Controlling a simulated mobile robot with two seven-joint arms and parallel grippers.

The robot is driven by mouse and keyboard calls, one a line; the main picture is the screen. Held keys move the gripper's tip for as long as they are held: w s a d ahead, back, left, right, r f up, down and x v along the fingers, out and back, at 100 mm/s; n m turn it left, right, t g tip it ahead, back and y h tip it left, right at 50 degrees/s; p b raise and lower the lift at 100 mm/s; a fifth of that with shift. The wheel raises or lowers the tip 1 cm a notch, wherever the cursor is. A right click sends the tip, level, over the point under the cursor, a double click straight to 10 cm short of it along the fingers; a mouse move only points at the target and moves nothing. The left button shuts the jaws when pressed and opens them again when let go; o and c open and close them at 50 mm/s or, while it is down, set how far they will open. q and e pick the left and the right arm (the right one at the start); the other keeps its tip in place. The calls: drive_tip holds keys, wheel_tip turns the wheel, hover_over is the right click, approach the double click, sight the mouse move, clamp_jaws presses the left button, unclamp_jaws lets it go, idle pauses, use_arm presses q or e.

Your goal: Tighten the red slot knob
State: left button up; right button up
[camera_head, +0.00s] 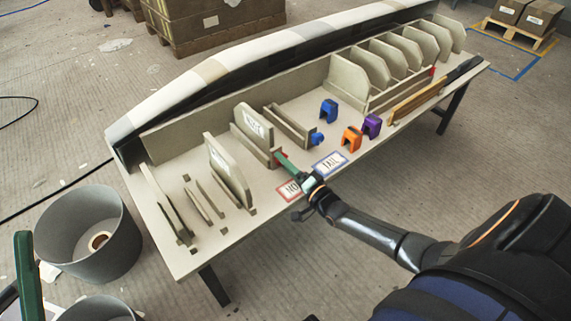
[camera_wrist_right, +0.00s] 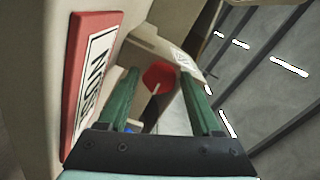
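The red slot knob (camera_wrist_right: 159,77) shows in the right wrist view with a pale slot line on its face. It sits by a beige mould end. In the head view a bit of red shows at the tip of my right gripper (camera_head: 288,165). In the right wrist view the two green fingers of my right gripper (camera_wrist_right: 159,74) are apart, with the knob between their tips. I cannot tell whether they touch it. My left gripper (camera_head: 28,275) shows only as a green finger at the lower left edge, away from the table.
The worktable (camera_head: 220,245) holds a red-bordered NOSE sign (camera_head: 289,190), a blue-bordered TAIL sign (camera_head: 330,163), blue (camera_head: 328,110), orange (camera_head: 351,138) and purple (camera_head: 371,126) blocks, upright panels (camera_head: 229,170) and a divided rack (camera_head: 348,78). A grey bin (camera_head: 90,240) stands left of the table.

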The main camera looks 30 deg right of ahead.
use_arm(q)
drive_tip(key=shift+w+f, duration=0.1)
drive_tip(key=shift+f, duration=0.1)
use_arm(e)
drive_tip(key=shift+o, duration=1)
drive_tip(key=shift+s, duration=0.1)
drive_tip(key=shift+s, duration=0.25)
drive_tip(key=s+p, duration=0.1)
drive_tip(key=s, duration=0.1)
drive_tip(key=s+p, duration=0.1)
drive_tip(key=s, duration=0.2)
drive_tip(key=shift+s+d, duration=0.2)
drive_tip(key=shift+s, duration=0.15)
use_arm(q)
drive_tip(key=w+f+n+g+y, duration=0.2)
drive_tip(key=w+f+n+y, duration=0.1)
drive_tip(key=f, duration=0.5)
drive_tip(key=w+a+f+n+g+y+p, duration=0.1)
drive_tip(key=w+f+n+g+y, duration=0.1)
drive_tip(key=f+y, duration=0.4)
wheel_tip(320, 180, down, 2)
drive_tip(key=shift+w+a+f+n+g, duration=0.35)
drive_tip(key=shift+w+n, duration=0.45)
drive_tip(key=shift+n, duration=0.3)
use_arm(e)
drive_tip(key=s, duration=0.6)
drive_tip(key=shift+d, duration=0.3)
use_arm(q)
drive_tip(key=shift+r, duration=0.1)
